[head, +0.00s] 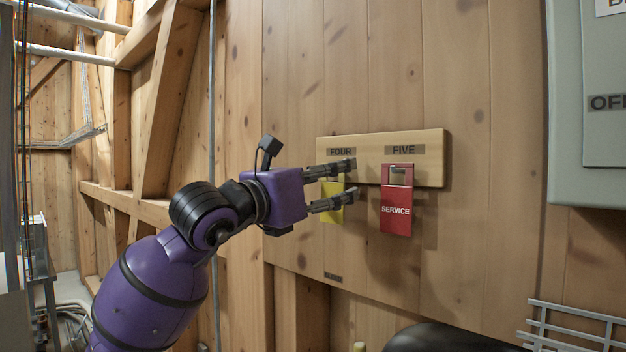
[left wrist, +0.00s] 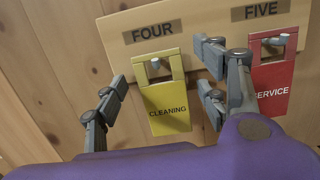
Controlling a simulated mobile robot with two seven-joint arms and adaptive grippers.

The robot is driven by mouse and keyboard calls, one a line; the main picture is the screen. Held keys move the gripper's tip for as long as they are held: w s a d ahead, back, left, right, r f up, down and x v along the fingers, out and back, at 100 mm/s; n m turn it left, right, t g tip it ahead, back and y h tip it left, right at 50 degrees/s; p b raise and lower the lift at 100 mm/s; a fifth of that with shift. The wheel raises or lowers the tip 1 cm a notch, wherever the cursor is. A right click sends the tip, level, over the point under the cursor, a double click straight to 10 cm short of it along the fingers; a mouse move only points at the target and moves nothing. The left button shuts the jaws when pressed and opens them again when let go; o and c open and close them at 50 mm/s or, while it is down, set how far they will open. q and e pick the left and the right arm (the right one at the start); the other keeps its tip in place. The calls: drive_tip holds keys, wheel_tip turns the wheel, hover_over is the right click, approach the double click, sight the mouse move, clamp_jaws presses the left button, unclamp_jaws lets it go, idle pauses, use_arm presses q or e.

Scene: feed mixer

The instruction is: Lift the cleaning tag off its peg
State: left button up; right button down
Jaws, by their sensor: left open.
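The yellow cleaning tag (left wrist: 167,108) hangs on its peg (left wrist: 155,65) under the FOUR label. In the head view the tag (head: 332,208) is partly hidden behind my left gripper. My left gripper (head: 354,178) is open and empty in front of the board. In the left wrist view its fingers (left wrist: 157,95) stand apart on either side of the tag, and no contact shows. The wooden peg board (head: 435,160) is fixed to the plank wall. My right gripper is not in view.
A red service tag (head: 396,222) hangs under the FIVE label, close to the right of my left gripper. A grey-green cabinet (head: 575,120) is on the wall at the right. A grey wire rack (head: 575,325) is at the lower right.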

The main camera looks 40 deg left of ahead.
use_arm(q)
drive_tip(key=shift+w, duration=0.2)
drive_tip(key=c, duration=1.2)
drive_tip(key=shift+r, duration=0.15)
drive_tip(key=shift+r+p, duration=0.4)
drive_tip(key=shift+r, duration=0.2)
drive_tip(key=shift+s, duration=0.1)
drive_tip(key=shift+s+a, duration=0.2)
drive_tip(key=shift+s, duration=2.1)
drive_tip(key=shift+s+a, duration=0.15)
drive_tip(key=shift+s, duration=2.15)
